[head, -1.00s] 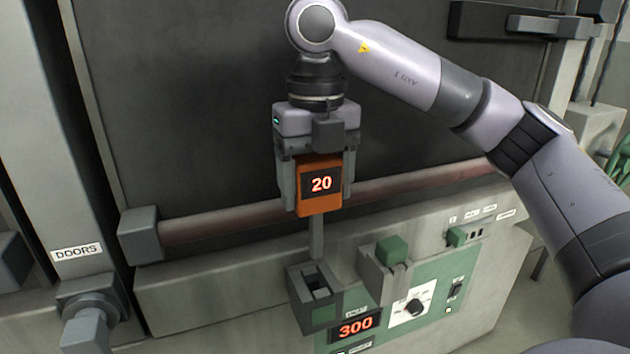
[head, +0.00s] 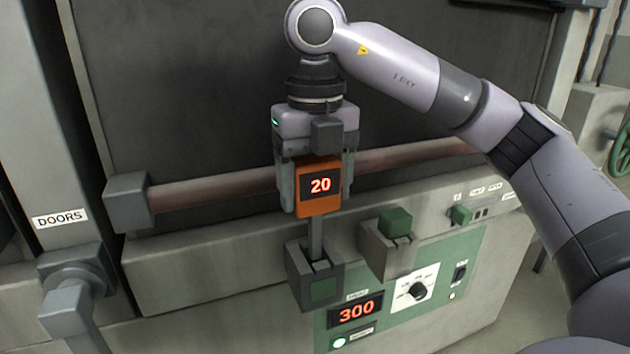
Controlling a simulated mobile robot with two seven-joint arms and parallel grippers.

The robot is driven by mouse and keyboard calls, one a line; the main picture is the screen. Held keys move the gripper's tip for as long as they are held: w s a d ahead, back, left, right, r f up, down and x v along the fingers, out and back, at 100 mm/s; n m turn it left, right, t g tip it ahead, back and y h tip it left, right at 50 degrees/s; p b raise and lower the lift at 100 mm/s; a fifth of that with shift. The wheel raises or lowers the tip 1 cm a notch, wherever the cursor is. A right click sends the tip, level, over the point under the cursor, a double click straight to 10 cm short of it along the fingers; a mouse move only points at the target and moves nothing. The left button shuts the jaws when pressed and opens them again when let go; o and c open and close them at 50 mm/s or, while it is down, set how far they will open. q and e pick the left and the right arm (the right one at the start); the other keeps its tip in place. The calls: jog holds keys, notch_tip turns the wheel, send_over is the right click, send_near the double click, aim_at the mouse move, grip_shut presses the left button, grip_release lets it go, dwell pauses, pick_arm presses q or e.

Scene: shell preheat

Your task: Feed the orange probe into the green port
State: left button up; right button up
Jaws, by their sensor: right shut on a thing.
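The orange probe (head: 319,206) has a display reading 20 and a grey stem (head: 315,240) pointing down. My right gripper (head: 318,190) is shut on its orange body and holds it upright. The green port is a grey block with an open top and a green square on its front (head: 323,290). The stem's lower end is at the port's opening and appears to be inside it; the tip is hidden. The orange body is above the port, clear of it. My left gripper is not in view.
Right of the port stands a grey block with a green cap (head: 395,222). A green panel (head: 440,263) below carries a 300 display (head: 356,309) and a dial (head: 417,291). A horizontal bar (head: 220,192) runs behind the probe. A grey handle (head: 68,310) is at lower left.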

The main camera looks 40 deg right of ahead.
aim_at(315, 213)
jog(key=shift+f+b, duration=0.95)
jog(key=shift+f, duration=0.45)
jog(key=shift+f+b, duration=0.55)
jog(key=shift+f, duration=0.2)
jog(key=shift+f+b, duration=0.5)
jog(key=shift+f, duration=0.2)
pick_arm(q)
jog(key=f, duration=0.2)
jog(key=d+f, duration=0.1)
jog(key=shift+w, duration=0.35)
pick_arm(e)
jog(key=shift+f, duration=0.35)
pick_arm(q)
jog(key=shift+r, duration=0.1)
pick_arm(e)
jog(key=o, duration=1.2)
jog(key=shift+r, duration=0.1)
notch_tip(315, 213, up, 6)
jog(key=shift+r+p, duration=0.2)
jog(key=shift+p, duration=0.7)
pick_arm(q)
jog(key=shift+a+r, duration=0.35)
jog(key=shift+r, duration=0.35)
pick_arm(e)
jog(key=shift+r, duration=0.35)
